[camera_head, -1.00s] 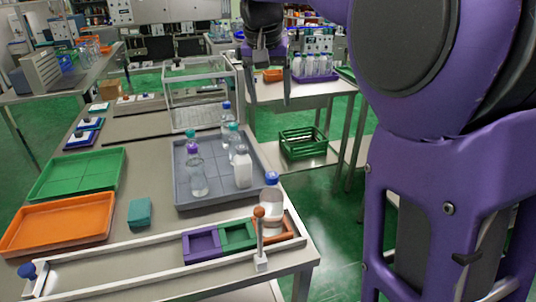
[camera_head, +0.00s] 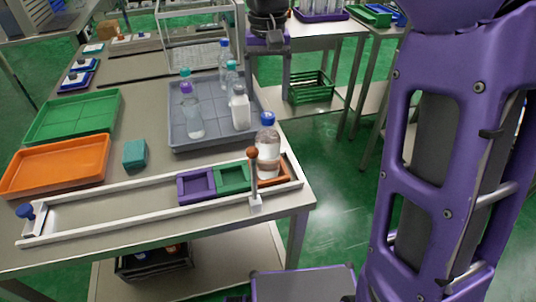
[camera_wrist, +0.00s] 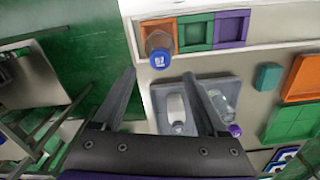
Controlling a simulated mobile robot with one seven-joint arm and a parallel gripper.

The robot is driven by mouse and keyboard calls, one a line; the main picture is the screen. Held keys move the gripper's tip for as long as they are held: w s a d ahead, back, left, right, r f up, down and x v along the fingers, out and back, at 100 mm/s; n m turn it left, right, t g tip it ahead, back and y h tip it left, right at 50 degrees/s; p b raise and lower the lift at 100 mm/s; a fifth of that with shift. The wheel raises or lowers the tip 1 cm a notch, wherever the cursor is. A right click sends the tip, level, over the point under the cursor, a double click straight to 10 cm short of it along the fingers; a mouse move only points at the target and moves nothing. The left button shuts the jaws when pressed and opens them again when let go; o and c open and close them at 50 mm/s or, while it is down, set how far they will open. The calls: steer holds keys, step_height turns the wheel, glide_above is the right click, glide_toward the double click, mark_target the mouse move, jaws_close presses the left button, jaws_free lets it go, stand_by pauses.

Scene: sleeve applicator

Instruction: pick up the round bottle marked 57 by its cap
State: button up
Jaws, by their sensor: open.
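A round clear bottle (camera_head: 268,155) with a blue cap stands upright in the orange-brown square at the right end of the white-railed track (camera_head: 110,222). In the wrist view the bottle (camera_wrist: 157,38) is seen from above, and its blue cap (camera_wrist: 160,59) has a small pale label whose number I cannot read surely. My gripper (camera_wrist: 159,73) is open and empty. In the wrist view the cap shows between and slightly beyond its fingertips.
A grey tray (camera_head: 181,145) behind the track holds several other bottles. A thin post (camera_head: 254,180) with a brown knob stands in front of the blue-capped bottle. Green (camera_head: 72,116) and orange (camera_head: 56,166) trays and a teal block (camera_head: 134,153) lie to the left.

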mark_target(268, 115)
steer(key=f, duration=0.2)
steer(key=f+b, duration=0.1)
steer(key=f, duration=0.3)
steer(key=shift+s+f, duration=0.3)
steer(key=shift+f, duration=0.1)
jaws_close()
steer(key=shift+r, duration=0.1)
stand_by(1.0)
